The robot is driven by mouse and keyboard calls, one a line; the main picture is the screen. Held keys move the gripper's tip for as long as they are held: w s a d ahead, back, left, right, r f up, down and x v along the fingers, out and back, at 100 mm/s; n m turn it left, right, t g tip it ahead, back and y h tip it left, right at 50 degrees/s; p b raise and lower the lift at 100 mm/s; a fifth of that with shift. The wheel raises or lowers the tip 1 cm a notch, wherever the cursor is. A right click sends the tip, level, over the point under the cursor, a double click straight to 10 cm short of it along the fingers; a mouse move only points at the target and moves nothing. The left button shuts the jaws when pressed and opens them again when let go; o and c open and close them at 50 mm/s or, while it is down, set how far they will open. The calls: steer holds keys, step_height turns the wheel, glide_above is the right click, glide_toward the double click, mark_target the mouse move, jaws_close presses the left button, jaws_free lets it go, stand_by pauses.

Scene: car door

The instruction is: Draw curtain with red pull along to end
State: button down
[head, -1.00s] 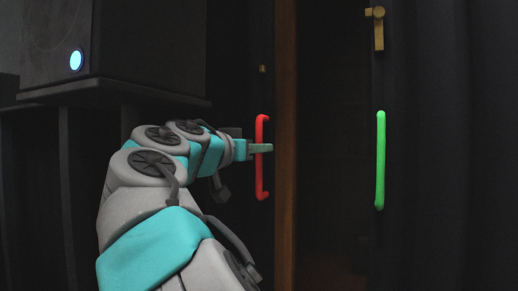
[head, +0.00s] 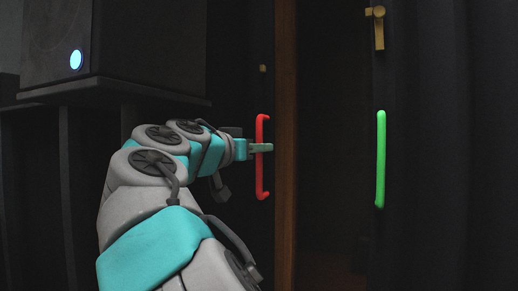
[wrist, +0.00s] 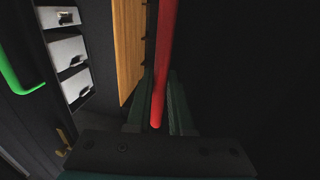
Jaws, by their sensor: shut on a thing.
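The red pull (head: 262,183) is an upright bar handle on a dark curtain, left of a brown wooden strip in the head view. My gripper (head: 262,148) reaches it from the left and is shut on its middle part. In the wrist view the red pull (wrist: 164,60) runs down between the two fingers of my gripper (wrist: 157,115). The curtain's cloth (head: 240,95) is nearly black, and its folds are hard to make out.
A green pull (head: 380,160) hangs on a dark panel at the right, below a brass latch (head: 377,28). A black box with a lit blue button (head: 76,60) stands on a shelf at the left. The wooden strip (head: 286,150) stands just right of the red pull.

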steer(key=s+d+b, duration=0.3)
steer(key=d, duration=0.5)
steer(key=s+d+b, duration=0.3)
steer(key=d+b, duration=0.1)
steer(key=d, duration=0.4)
steer(key=shift+d, duration=0.4)
steer(key=c, duration=0.8)
jaws_free()
steer(key=shift+a, duration=0.1)
